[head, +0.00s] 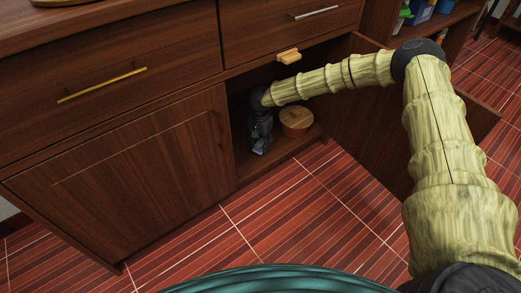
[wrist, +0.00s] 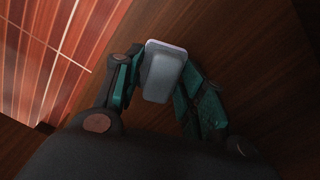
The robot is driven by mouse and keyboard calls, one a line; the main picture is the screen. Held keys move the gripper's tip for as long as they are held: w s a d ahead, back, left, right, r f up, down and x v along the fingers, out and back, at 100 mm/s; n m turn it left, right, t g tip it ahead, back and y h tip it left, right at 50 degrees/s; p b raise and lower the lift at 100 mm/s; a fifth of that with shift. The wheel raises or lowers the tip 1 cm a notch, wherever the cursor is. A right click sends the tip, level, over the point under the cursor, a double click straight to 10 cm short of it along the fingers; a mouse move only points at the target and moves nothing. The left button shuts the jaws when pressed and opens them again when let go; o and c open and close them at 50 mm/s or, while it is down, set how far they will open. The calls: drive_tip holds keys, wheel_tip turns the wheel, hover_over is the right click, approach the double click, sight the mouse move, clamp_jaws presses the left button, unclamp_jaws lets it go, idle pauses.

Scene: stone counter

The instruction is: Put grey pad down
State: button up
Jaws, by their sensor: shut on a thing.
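The grey pad (wrist: 163,76) is a small pale grey block with rounded corners, seen in the wrist view between my two fingers. My gripper (wrist: 160,66) is shut on it, one finger on each side. In the head view my gripper (head: 259,146) reaches down inside the open cabinet, near its left side. The pad cannot be told apart clearly from the fingers there. Below it in the wrist view is a dark brown wooden surface; I cannot tell whether the pad touches it.
A round wooden container (head: 296,122) stands on the cabinet floor (head: 284,148), just right of my gripper. The open cabinet door (head: 365,120) is to the right, behind my arm. A closed door (head: 130,185) is to the left. A tan block (head: 288,56) shows at the drawer's lower edge.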

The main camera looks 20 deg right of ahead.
sight(260, 142)
drive_tip(key=shift+f+b, duration=0.95)
drive_tip(key=shift+f, duration=0.6)
drive_tip(key=o, duration=1)
drive_tip(key=shift+f, duration=0.1)
wheel_tip(260, 142, up, 8)
drive_tip(key=p, duration=0.5)
drive_tip(key=shift+f, duration=0.1)
drive_tip(key=shift+s, duration=0.1)
